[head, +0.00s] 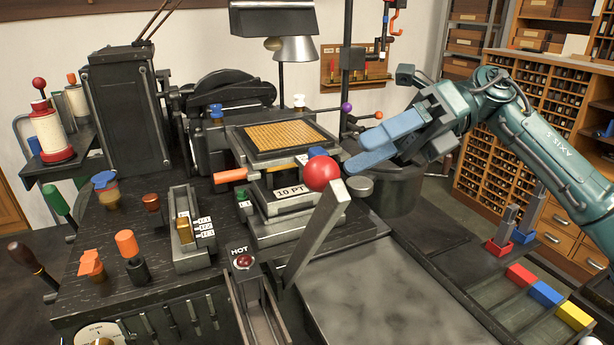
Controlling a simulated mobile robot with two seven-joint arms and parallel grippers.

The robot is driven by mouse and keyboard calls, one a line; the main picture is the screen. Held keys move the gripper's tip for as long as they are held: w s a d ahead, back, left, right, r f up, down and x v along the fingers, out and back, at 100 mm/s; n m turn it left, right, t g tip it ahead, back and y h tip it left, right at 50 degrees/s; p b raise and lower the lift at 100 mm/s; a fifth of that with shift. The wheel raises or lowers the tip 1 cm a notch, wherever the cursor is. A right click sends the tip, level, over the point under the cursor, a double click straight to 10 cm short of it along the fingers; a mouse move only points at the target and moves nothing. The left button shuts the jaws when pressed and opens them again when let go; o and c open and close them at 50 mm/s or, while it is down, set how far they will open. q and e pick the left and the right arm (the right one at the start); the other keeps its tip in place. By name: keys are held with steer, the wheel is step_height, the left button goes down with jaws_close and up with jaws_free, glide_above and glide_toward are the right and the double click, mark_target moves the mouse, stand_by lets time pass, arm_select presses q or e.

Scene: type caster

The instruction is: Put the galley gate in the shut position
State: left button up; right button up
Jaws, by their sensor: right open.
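A flat grey metal bar with a red ball knob (322,172) on its upper end appears to be the galley gate (317,236). It stands tilted, leaning up and right from its low end beside the metal channel (262,312) and the left edge of the grey flat surface (385,290). My right gripper (358,149) has blue fingers and is open and empty. Its fingertips point left, a little above and to the right of the red knob, apparently apart from it. My left gripper is not in view.
A caster with a "10 PT" plate (291,191) stands just behind the knob. Orange-handled tools (127,244) stand on the left bench. Coloured blocks (546,293) lie at right. The grey surface is clear.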

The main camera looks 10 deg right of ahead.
mark_target(307, 182)
steer(key=p+x, duration=0.1)
steer(key=x, duration=0.7)
steer(key=shift+a+f, duration=0.1)
steer(key=shift+a, duration=0.3)
steer(key=shift+c, duration=0.6)
jaws_close()
steer(key=shift+s+f, duration=0.1)
